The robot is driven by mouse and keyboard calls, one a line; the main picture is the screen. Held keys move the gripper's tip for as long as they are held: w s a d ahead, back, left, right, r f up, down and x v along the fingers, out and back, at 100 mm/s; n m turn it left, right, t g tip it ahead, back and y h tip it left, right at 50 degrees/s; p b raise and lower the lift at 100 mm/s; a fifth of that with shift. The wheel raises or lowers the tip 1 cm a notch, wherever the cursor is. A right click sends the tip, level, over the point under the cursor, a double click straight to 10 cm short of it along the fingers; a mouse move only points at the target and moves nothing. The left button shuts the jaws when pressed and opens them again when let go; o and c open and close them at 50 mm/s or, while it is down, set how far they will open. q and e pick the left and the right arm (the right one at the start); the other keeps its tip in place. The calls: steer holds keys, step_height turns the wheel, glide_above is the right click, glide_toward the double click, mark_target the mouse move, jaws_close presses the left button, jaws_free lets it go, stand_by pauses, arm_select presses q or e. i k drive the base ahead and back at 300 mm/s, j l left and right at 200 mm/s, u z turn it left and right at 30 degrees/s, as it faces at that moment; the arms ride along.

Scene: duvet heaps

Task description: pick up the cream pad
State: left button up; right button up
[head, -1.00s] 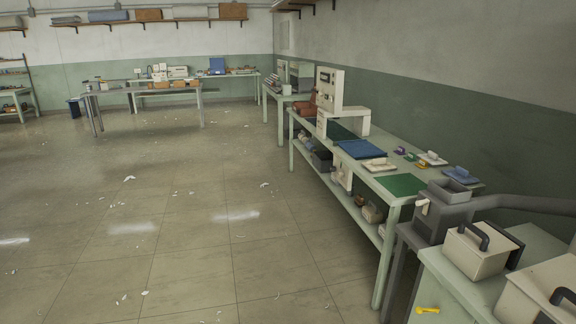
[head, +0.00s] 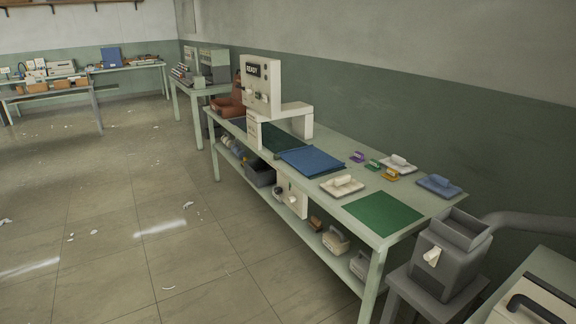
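A cream pad with a raised grip on top (head: 342,186) lies flat on the long pale green workbench (head: 330,210). It sits near the bench's front edge, between a dark blue mat (head: 311,160) and a green mat (head: 383,213). A similar pale, whiter pad (head: 397,164) lies near the back edge of the bench, and a blue pad (head: 439,185) lies near its right end. Neither of my grippers shows in the head view.
Small purple (head: 357,156), green (head: 373,164) and yellow (head: 391,174) pieces lie between the pads. A white machine marked READY (head: 262,85) stands further along the bench. A grey hopper unit (head: 446,260) stands at the right. The floor at left is largely open, with scattered scraps.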

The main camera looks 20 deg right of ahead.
mark_target(340, 186)
steer(key=i+z, duration=0.2)
steer(key=i, duration=0.25)
steer(key=i+j+z, duration=0.15)
steer(key=i, duration=0.3)
steer(key=i+j+z, duration=0.2)
steer(key=i, duration=0.25)
steer(key=i+j+z, duration=0.2)
steer(key=i, duration=0.2)
